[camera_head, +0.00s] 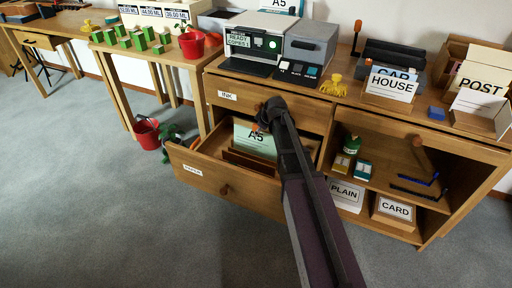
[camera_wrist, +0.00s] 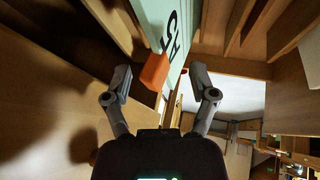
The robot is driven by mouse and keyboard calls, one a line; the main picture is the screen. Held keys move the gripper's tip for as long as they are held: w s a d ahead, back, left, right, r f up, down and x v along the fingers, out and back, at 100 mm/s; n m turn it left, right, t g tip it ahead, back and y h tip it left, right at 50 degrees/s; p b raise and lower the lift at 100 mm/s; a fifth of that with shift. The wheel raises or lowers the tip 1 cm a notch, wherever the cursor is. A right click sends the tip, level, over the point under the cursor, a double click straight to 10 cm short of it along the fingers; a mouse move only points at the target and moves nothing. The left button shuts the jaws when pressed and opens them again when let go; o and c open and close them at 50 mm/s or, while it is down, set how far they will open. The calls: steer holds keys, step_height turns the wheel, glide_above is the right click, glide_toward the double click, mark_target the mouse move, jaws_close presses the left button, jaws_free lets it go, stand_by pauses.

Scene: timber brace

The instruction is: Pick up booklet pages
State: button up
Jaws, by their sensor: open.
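My gripper (camera_head: 264,118) is over the open paper drawer (camera_head: 225,188) of the wooden cabinet, close to the upper edge of an upright pale green A5 pack (camera_head: 254,138). In the wrist view my gripper (camera_wrist: 160,82) has its two fingers apart. An orange block (camera_wrist: 155,71) shows between and beyond the fingertips, in front of the A5 pack (camera_wrist: 180,35); I cannot tell whether anything touches it. No loose sheets that I can clearly name as booklet pages show. My arm hides part of the drawer's right side.
A printer (camera_head: 255,42) reading "READY COPIES 1" stands on the cabinet, beside a grey machine (camera_head: 308,48). The shut ink drawer (camera_head: 228,96) is just above the open drawer. PLAIN (camera_head: 346,194) and CARD (camera_head: 394,210) boxes sit lower right. The floor at left front is clear.

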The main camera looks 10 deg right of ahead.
mark_target(256, 142)
steer(key=shift+b+x, duration=1)
steer(key=shift+x, duration=0.5)
